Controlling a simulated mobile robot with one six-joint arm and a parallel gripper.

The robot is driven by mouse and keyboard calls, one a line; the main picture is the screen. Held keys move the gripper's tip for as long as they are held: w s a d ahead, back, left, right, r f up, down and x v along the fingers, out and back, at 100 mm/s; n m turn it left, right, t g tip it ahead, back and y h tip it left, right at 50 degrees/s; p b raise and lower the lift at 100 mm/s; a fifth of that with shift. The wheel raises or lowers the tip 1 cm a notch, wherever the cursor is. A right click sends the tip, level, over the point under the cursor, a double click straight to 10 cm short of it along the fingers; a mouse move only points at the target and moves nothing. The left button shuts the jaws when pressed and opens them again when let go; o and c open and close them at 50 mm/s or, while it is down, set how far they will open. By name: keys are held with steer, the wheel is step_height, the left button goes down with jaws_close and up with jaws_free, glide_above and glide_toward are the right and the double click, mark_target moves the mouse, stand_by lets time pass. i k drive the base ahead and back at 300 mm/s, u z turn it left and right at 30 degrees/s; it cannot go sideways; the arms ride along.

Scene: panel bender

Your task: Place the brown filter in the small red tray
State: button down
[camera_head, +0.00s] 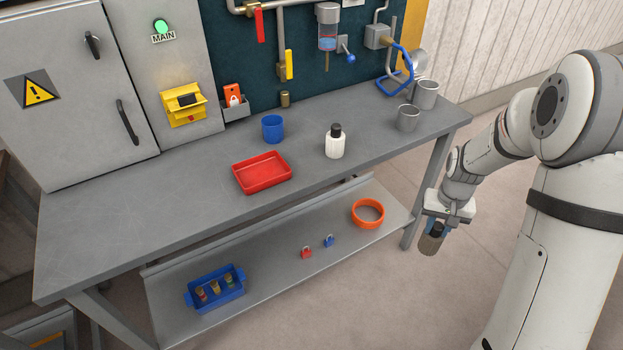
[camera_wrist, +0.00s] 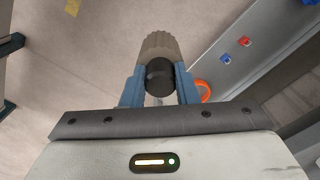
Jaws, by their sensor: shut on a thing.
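My gripper (camera_head: 438,228) is shut on the brown filter (camera_head: 430,244), a ribbed brown-grey cylinder with a dark cap. It holds the filter in the air to the right of the bench, beyond the bench's right front leg. In the wrist view the filter (camera_wrist: 158,50) sits between the two blue fingers of my gripper (camera_wrist: 158,88), its dark round end facing the camera.
On the bench (camera_head: 120,215) stand a blue cup (camera_head: 272,130), a white bottle (camera_head: 335,146) and metal cups (camera_head: 408,119). The lower shelf (camera_head: 270,285) holds an orange ring (camera_head: 368,228), two padlocks and a blue crate (camera_head: 195,300) with several small items. The bench top around the red tray is clear.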

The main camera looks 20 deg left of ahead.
mark_target(262, 174)
steer(key=u, duration=1.65)
steer(key=k, duration=0.2)
steer(key=z, duration=0.55)
